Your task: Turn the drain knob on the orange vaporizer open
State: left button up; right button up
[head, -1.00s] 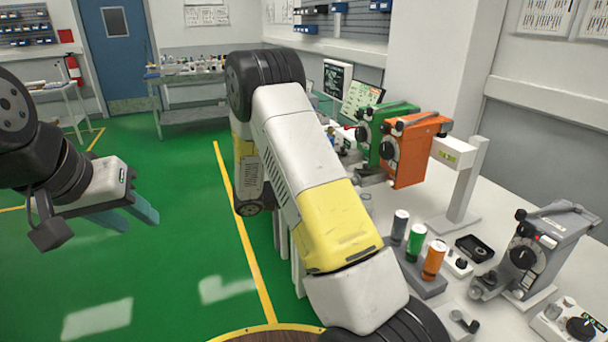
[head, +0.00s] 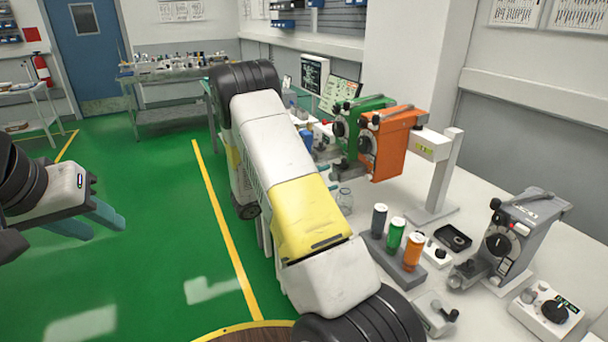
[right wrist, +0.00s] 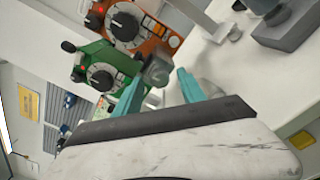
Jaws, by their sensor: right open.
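The orange vaporizer (head: 392,148) stands beside the green vaporizer (head: 360,118) at the bench's far part, its dark dial facing left. In the right wrist view the orange vaporizer (right wrist: 153,45) is at the top, tilted, with the green vaporizer (right wrist: 108,58) lower left. My right gripper (right wrist: 158,88) is open, its teal fingers apart, pointing towards them. A grey round fitting (right wrist: 156,72) appears between the fingertips; I cannot tell whether it is the drain knob or whether they touch it. My left gripper (head: 92,222) is open and empty over the floor.
Grey, green and orange bottles stand in a grey rack (head: 385,257) on the white bench. A white post (head: 440,178), a black tray (head: 453,238) and a grey vaporizer (head: 518,235) stand to the right. A glass jar (head: 345,202) is near the bench edge.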

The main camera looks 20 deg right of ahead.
grip_shut()
